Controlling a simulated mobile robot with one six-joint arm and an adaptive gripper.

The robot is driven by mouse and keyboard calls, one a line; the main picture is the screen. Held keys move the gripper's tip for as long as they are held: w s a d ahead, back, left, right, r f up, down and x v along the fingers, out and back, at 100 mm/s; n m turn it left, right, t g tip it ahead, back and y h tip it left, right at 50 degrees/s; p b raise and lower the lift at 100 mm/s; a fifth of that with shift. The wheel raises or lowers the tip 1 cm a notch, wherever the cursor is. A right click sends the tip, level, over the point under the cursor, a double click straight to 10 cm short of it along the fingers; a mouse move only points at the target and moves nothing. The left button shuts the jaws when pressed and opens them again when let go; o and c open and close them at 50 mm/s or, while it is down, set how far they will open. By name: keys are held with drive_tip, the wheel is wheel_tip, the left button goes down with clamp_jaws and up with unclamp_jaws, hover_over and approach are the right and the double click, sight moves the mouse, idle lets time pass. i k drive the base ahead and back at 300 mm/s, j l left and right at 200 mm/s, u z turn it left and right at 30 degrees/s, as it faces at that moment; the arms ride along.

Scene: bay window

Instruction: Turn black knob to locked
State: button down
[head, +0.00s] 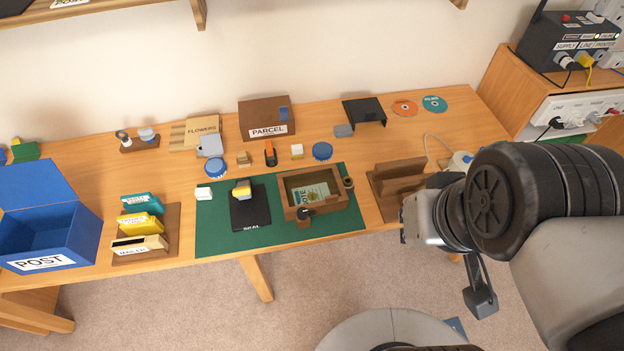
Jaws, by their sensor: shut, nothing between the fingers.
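A small black knob (305,213) shows at the front of a wooden box (338,203) with a paper inside, on the green mat. It is too small to read its setting or any locked mark. My gripper (405,229) is at the right, over the table's front edge, to the right of the knob and clearly apart from it. It is shut and empty; its fingers are hard to make out at this angle.
A brown wooden stand (385,190) lies between the mat and my gripper. A black pad (250,215) with a yellow-topped block is left of the box. A blue POST box (45,240) and a letter rack (172,222) stand further left. Carpet in front is mostly clear.

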sight(302, 213)
drive_tip(key=i+j+u, duration=0.15)
drive_tip(key=u, duration=0.3)
drive_tip(key=i+j+u, duration=0.2)
drive_tip(key=u, duration=0.25)
